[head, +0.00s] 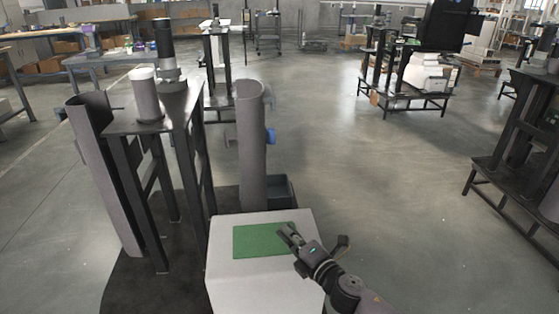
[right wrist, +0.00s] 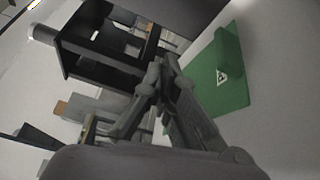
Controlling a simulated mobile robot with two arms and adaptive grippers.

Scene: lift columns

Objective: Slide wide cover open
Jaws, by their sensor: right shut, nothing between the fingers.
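A white box (head: 255,284) stands at the front with a flat green panel (head: 259,242) on its top. The panel also shows in the right wrist view (right wrist: 219,88), with a white triangle mark and a raised green part. Behind the box stands a tall grey rounded cover (head: 252,150) with a blue knob (head: 270,136). Another grey curved cover (head: 108,180) stands at the left. I cannot tell which is the wide cover. My right gripper (head: 286,230) is shut and empty at the panel's right edge; contact is unclear. My left gripper is out of view.
A dark stand (head: 150,122) with a white-topped cylinder (head: 147,95) is left of the box. A small dark bin (head: 280,190) sits behind the box. Open floor lies to the right, with a dark rack (head: 515,165) at the far right.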

